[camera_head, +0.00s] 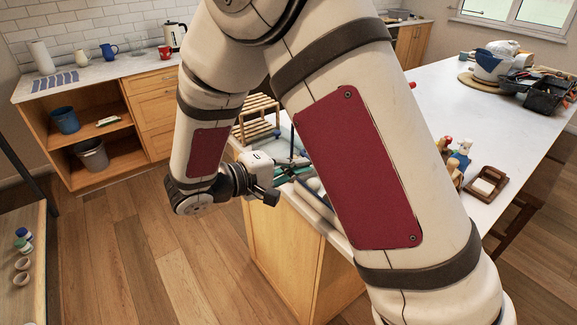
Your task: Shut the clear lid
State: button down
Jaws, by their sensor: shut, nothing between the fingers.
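My gripper (272,183) is at the near left edge of the white-topped island, close to its corner. It is shut, with nothing seen between the fingers. Just right of it, on the counter, are teal and grey items (293,172), partly covered by my gripper and my arm. A clear lid cannot be made out for certain; it may be among these items or hidden behind my arm. I cannot tell whether my gripper touches anything there.
A wooden rack (256,112) stands behind my gripper. On the right of the island (470,125) are bottles (459,160), a brown tray (476,193), a blue and white bucket (490,66) and a black toolbox (543,92). My arm hides the island's middle.

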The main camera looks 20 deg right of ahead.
jog(key=shift+d, duration=0.1)
dwell(0.3)
jog(key=shift+w+d+r+y, duration=0.15)
jog(key=shift+d+r+y, duration=0.05)
jog(key=shift+d+y, duration=0.2)
jog(key=shift+d+r, duration=0.1)
jog(key=w+d+g+y+p, duration=0.35)
jog(key=d+y, duration=0.45)
jog(key=d, duration=0.4)
jog(key=shift+w+d+f+g+y+b, duration=0.35)
jog(key=shift+w+d+f+y, duration=0.1)
jog(key=shift+d+f+y, duration=0.75)
jog(key=shift+w+d+f+g+y+b, duration=0.2)
jog(key=shift+w+d+f+y+b, duration=0.25)
jog(key=shift+d+f+y, duration=0.8)
jog(key=shift+w+d+f+g+y+b, duration=0.3)
jog(key=shift+w+d+f+y, duration=0.15)
jog(key=shift+d+f+y, duration=0.75)
jog(key=shift+a+f, duration=0.1)
jog(key=shift+a, duration=0.05)
